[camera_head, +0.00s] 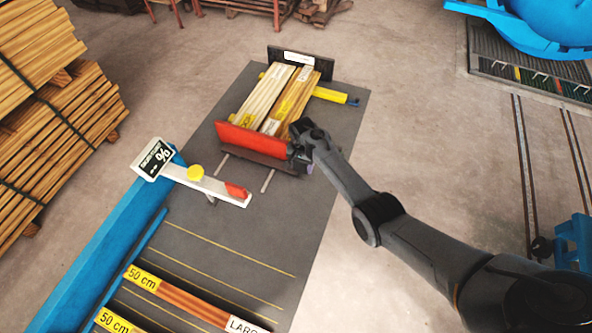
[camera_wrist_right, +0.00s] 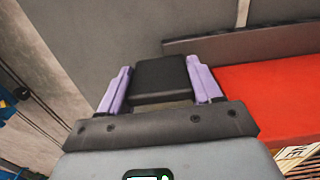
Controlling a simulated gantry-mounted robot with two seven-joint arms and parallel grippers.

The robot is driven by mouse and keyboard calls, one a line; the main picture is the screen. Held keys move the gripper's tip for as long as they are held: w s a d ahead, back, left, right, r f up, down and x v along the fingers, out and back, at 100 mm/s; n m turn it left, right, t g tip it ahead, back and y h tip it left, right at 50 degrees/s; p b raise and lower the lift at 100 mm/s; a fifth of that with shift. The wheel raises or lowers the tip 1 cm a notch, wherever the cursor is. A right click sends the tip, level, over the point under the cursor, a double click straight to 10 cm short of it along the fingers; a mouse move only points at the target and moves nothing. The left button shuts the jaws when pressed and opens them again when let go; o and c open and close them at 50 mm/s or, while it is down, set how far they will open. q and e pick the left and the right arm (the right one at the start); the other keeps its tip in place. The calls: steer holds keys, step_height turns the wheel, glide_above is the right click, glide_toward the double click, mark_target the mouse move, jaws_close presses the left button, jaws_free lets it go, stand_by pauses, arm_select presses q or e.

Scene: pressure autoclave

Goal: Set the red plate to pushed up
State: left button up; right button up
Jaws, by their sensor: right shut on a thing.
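The red plate (camera_head: 255,143) stands upright across the near end of a stack of wooden slats (camera_head: 268,96) on the dark table. It also shows at the right in the right wrist view (camera_wrist_right: 275,98). My right gripper (camera_head: 306,164) is at the plate's right end, low beside it. In the right wrist view its purple fingers (camera_wrist_right: 159,76) are on both sides of a black block (camera_wrist_right: 160,72), and it is shut on that block. The block's join to the plate is not clear. My left gripper is not in view.
A white arm with a sign (camera_head: 153,158) and a red-tipped end stands left of the plate. Labelled wood strips (camera_head: 185,300) lie in front. Stacked timber (camera_head: 60,130) fills the left.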

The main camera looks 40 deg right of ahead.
steer(key=o, duration=1.5)
steer(key=shift+s, duration=0.1)
steer(key=shift+r, duration=0.55)
step_height(320, 180, up, 9)
steer(key=shift+f+p, duration=0.2)
steer(key=shift+p, duration=0.85)
steer(key=shift+r, duration=0.5)
